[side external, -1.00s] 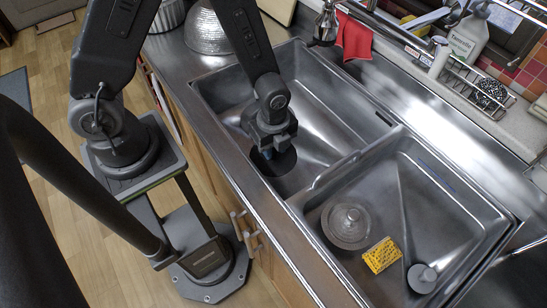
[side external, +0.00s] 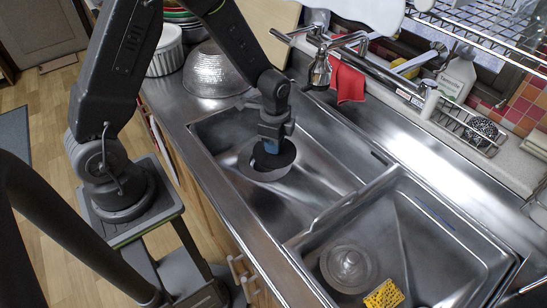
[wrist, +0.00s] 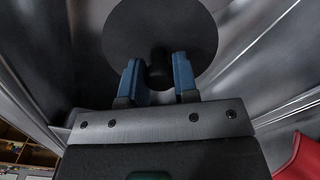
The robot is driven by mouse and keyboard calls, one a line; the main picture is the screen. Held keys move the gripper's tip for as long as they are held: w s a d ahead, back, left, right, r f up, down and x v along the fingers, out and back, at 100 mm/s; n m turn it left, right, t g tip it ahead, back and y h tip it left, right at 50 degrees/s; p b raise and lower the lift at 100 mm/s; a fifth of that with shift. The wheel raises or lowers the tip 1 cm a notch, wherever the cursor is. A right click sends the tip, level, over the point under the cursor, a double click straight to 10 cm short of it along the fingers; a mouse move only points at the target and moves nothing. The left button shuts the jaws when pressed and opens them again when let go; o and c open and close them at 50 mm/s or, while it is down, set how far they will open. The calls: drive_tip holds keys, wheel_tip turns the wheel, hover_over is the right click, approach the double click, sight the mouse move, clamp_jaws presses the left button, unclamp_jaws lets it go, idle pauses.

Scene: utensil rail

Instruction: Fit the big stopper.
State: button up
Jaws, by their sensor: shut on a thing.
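The big stopper is a black disc (side external: 278,160) with a short knob. My gripper (side external: 271,147) is shut on that knob, over the left basin (side external: 325,165). In the wrist view the blue fingertips (wrist: 158,78) stand on both sides of the dark knob (wrist: 158,66), with the round disc (wrist: 160,25) beyond them. The disc looks about level. A pale, rounded metal edge (side external: 262,177) shows just below the disc, probably the drain, which is mostly hidden. I cannot tell the gap between disc and basin.
The right basin holds a round drain strainer (side external: 348,265) and a yellow sponge (side external: 384,294). A divider (side external: 352,200) separates the basins. A metal bowl (side external: 213,72) stands at the back left. The faucet (side external: 320,68) and a red cloth (side external: 347,80) are behind the left basin.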

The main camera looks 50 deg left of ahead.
drive_tip(key=w+a+f+n, duration=0.2)
drive_tip(key=a+f+n, duration=0.3)
drive_tip(key=a, duration=0.4)
drive_tip(key=shift+w, duration=0.35)
drive_tip(key=shift+f, duration=0.15)
drive_tip(key=shift+f, duration=2.8)
drive_tip(key=shift+f, duration=1.15)
drive_tip(key=o, duration=1)
wheel_tip(320, 180, up, 14)
drive_tip(key=shift+f, duration=0.1)
